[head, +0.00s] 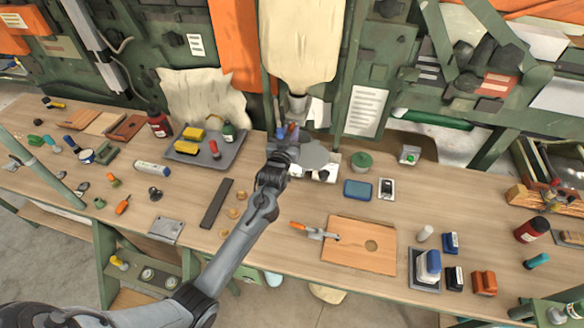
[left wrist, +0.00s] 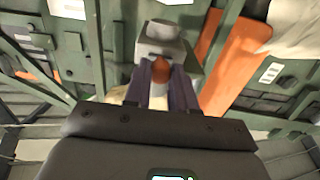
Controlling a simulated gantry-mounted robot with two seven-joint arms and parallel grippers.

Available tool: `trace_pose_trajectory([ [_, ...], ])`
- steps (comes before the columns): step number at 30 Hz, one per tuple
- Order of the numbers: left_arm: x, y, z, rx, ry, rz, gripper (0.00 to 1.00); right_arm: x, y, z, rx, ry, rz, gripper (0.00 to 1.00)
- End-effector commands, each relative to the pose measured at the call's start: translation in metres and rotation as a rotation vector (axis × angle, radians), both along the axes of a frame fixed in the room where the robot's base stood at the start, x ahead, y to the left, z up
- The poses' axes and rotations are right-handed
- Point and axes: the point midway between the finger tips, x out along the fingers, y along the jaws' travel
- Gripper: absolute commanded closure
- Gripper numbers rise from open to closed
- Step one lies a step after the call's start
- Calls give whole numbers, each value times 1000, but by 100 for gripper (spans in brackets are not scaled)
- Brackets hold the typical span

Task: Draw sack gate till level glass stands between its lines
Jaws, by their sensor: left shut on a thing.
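A pale sack (head: 303,40) hangs at the back centre, with a grey metal outlet (head: 298,103) at its lower end. My left gripper (head: 287,132) reaches up from the bench front to just below this outlet. Its purple fingers (left wrist: 162,88) are shut on an orange-brown knob (left wrist: 161,70), which I take for the sack gate's handle. A grey block (left wrist: 163,45) shows just beyond the knob in the left wrist view. I cannot make out the level glass or its lines. My right gripper is not in view.
A round grey plate (head: 312,157) on a pale device sits just right of the left gripper. A grey tray (head: 235,150) with yellow blocks is to the left. A green round tin (head: 361,160), blue box (head: 357,190) and wooden board (head: 345,258) lie to the right.

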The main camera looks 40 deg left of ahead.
Motion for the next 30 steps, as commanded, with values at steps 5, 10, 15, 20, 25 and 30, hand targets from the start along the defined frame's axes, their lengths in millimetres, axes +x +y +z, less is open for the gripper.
trace_pose_trajectory([
  [5,-6,-3,1,0,1,0,97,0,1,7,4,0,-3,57],
  [10,-12,-6,1,-1,2,0,97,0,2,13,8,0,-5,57],
  [15,-18,-8,1,0,1,0,97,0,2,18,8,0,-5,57],
  [20,-20,-9,0,0,1,0,97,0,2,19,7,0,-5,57],
  [25,-20,-9,0,0,1,0,97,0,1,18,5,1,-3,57],
  [30,-20,-9,0,0,1,0,97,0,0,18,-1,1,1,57],
])
